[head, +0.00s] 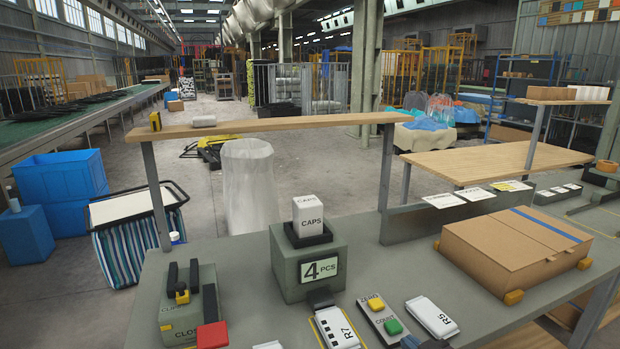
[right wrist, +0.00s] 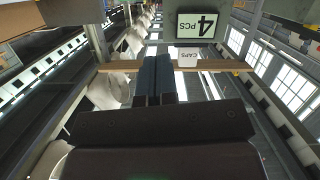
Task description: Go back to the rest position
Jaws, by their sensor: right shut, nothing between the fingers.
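My right gripper (head: 424,343) shows only as dark tips at the bottom edge of the head view, in front of the white R5 piece (head: 432,317). In the right wrist view its two dark fingers (right wrist: 154,80) are together with nothing between them. That view is upside down, with the fingers pointing into the hall. The grey "4 PCS" box (head: 310,262) with the white CAPS block (head: 308,215) on top stands to the left of the gripper. The box's sign also shows in the right wrist view (right wrist: 195,26). My left gripper is not in view.
On the grey bench (head: 245,310) are a clip stand (head: 190,310), the white R7 piece (head: 337,328), a panel with yellow and green buttons (head: 381,316) and a cardboard box (head: 515,250). A raised wooden shelf (head: 265,126) crosses behind. A striped basket (head: 135,235) stands left.

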